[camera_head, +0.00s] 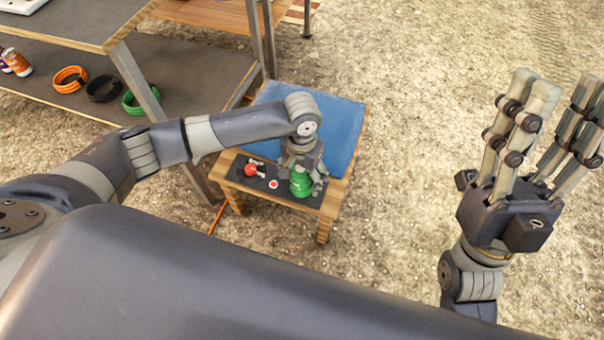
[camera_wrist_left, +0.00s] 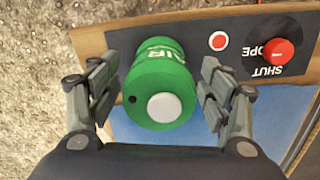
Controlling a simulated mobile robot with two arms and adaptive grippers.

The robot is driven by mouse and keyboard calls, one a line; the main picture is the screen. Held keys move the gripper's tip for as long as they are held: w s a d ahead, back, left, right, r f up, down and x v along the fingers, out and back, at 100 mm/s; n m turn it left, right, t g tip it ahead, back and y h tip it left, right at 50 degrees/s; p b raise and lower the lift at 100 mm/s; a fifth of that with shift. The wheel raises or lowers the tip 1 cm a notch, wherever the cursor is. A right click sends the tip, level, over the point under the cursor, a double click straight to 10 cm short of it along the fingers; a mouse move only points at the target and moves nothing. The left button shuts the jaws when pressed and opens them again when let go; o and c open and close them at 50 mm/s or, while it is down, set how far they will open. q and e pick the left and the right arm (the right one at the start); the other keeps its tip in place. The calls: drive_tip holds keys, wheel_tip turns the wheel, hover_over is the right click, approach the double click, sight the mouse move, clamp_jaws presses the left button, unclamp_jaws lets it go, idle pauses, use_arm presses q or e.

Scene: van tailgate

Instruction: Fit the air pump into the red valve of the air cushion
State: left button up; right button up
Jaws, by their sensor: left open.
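The green air pump (camera_head: 301,185), a cylinder marked "AIR", stands on the black panel at the front of the small wooden table. My left gripper (camera_head: 303,176) is above it, open, with its fingers on either side. In the left wrist view the pump (camera_wrist_left: 160,85) lies between the open fingers, with visible gaps on both sides. A small red disc with a white rim (camera_wrist_left: 218,41), seemingly the red valve, is on the panel beside the pump; it also shows in the head view (camera_head: 273,184). The blue air cushion (camera_head: 335,125) lies behind. My right gripper (camera_head: 540,105) is open and empty.
A red knob (camera_wrist_left: 278,52) marked "SHUT" and "OPE" sits on the panel beyond the disc. A workbench (camera_head: 180,70) with orange, black and green coils and cans stands at the left. An orange line (camera_head: 218,217) hangs beside the small table (camera_head: 322,222). Right-hand ground is clear.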

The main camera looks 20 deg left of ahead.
use_arm(q)
wheel_tip(320, 180, up, 12)
drive_tip(key=shift+w, duration=0.1)
idle(0.6)
